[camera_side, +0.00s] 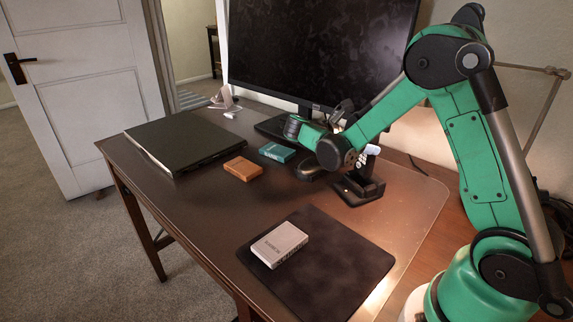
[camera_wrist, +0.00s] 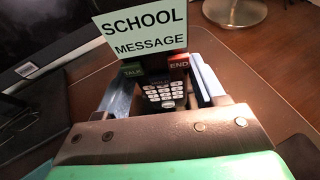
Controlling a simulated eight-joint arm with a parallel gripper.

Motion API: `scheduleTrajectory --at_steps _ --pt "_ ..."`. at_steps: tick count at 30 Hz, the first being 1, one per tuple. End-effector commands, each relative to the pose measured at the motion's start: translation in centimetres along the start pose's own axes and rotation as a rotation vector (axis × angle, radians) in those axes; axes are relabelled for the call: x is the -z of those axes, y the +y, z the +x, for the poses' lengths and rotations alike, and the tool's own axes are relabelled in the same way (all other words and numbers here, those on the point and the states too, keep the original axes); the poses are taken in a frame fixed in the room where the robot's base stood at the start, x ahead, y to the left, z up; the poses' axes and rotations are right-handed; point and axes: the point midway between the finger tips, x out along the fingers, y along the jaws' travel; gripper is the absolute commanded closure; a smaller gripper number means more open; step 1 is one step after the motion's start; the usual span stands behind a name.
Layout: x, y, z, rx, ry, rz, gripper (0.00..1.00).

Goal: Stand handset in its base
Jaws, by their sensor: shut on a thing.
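The handset (camera_wrist: 163,93) stands between the two finger plates of my gripper (camera_wrist: 164,78) in the wrist view. A pale panel reading SCHOOL MESSAGE, TALK and END labels and a white keypad face the camera. In the side view the handset (camera_side: 372,151) shows only in part, beyond my wrist, its pale upper part catching light. My gripper (camera_side: 352,158) is shut on it, mostly hidden by my arm. The dark base (camera_side: 362,189) sits on the desk just below the handset. I cannot tell whether the handset's lower end touches the base or is inside it.
A monitor (camera_side: 320,45) stands behind. A black laptop (camera_side: 180,142), an orange box (camera_side: 243,168) and a teal box (camera_side: 277,152) lie to the left. A grey box (camera_side: 279,244) lies on the dark mat (camera_side: 335,262) in front. A lamp foot (camera_wrist: 235,10) is beyond the handset.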

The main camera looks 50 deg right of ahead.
Motion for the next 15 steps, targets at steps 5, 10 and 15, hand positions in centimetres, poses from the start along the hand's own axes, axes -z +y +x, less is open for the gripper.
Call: scheduleTrajectory --at_steps 5,10,15 --pt "-0.01 0.00 0.00 0.000 0.000 0.000 0.97" --pt "0.07 0.01 0.03 0.000 0.000 0.000 0.97" --pt "0.46 0.02 0.19 0.000 0.000 0.000 0.97"
